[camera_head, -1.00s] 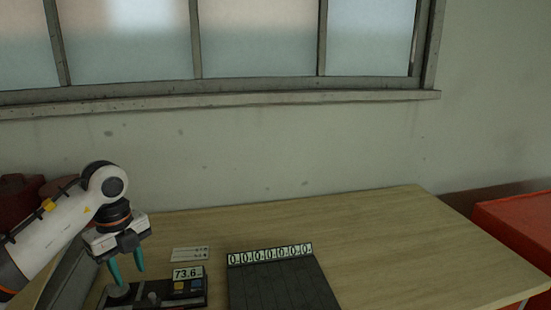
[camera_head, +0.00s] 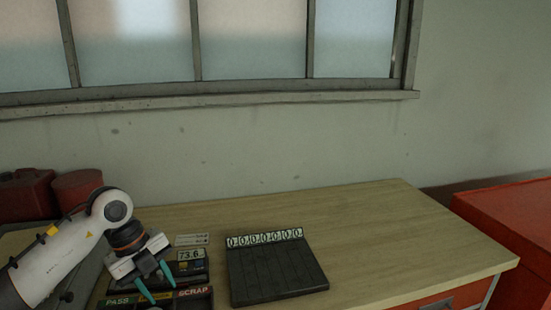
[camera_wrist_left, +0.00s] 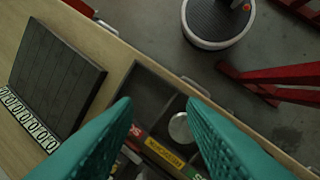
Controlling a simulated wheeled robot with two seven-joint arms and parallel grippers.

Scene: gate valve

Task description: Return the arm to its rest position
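My left arm (camera_head: 62,260) reaches in from the left in the head view. Its gripper (camera_head: 163,290) has two teal fingers, spread apart with nothing visible between them. The gripper hangs in front of a scale with a 73.6 display (camera_head: 191,255), over a sorting tray labelled PASS and SCRAP (camera_head: 194,292). The left wrist view shows the open fingers (camera_wrist_left: 158,102) above the dark tray (camera_wrist_left: 150,90). A round metal disc (camera_wrist_left: 180,127) lies in a tray compartment beyond the fingertips. My right gripper is not in view.
A dark slatted board with a row of zeros (camera_head: 275,268) lies mid-table. The wooden table (camera_head: 400,225) is clear to its right. A red cabinet (camera_head: 510,230) stands at right, red containers (camera_head: 78,187) at back left. A round-topped stool (camera_wrist_left: 215,22) stands on the floor.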

